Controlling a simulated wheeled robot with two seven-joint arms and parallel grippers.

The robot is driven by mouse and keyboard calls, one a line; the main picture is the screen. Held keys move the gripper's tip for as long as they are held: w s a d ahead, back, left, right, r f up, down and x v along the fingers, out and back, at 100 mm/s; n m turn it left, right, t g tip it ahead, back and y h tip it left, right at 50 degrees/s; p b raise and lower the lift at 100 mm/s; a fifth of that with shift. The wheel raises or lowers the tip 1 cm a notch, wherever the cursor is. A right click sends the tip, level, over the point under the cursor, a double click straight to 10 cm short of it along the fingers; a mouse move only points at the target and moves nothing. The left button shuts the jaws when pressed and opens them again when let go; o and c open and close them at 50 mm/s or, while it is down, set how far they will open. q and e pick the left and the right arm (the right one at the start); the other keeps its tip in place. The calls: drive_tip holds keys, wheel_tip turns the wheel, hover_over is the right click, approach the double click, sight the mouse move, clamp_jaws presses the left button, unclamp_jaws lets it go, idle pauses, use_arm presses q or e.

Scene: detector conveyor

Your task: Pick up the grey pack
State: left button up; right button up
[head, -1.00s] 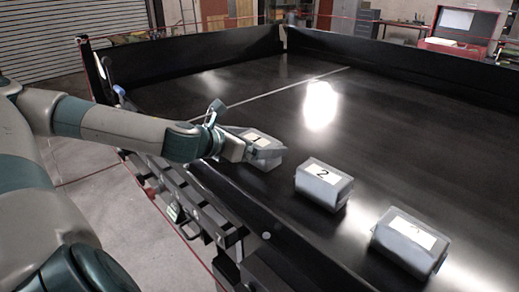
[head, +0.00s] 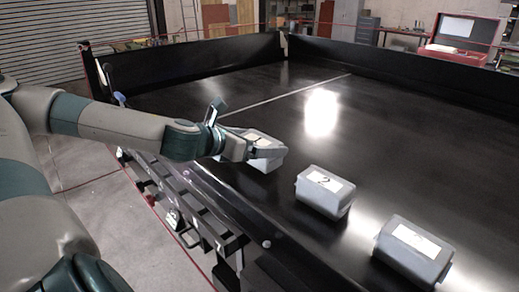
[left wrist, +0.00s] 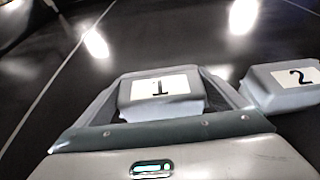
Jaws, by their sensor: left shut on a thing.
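The grey pack with a white label marked 1 (head: 263,139) is at the left edge of the black conveyor. My left gripper (head: 266,152) reaches in from the left and is shut on this pack. In the left wrist view pack 1 (left wrist: 160,90) sits between the two fingers, its label facing up. I cannot tell whether its underside touches the belt. A second grey pack, marked 2 (head: 325,191), and a third with a white label (head: 414,250) rest on the belt, apart from the gripper. My right gripper is not in view.
The black conveyor belt (head: 400,150) is clear behind the packs and has a thin pale line across it. Low black walls (head: 190,62) border its far sides, and a raised rail (head: 240,220) runs along the near edge. A red box (head: 458,30) stands beyond.

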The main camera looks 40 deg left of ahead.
use_arm(q)
wheel_tip(320, 180, up, 2)
drive_tip(key=shift+r+b, duration=0.1)
drive_tip(key=shift+b, duration=0.25)
drive_tip(key=d+r+b, duration=0.2)
drive_tip(key=d+r, duration=0.1)
drive_tip(key=d, duration=0.3)
drive_tip(key=w+d+r+b, duration=0.1)
drive_tip(key=d+r+b, duration=0.1)
drive_tip(key=d+r, duration=0.2)
drive_tip(key=shift+d, duration=0.85)
drive_tip(key=shift+w+r, duration=0.1)
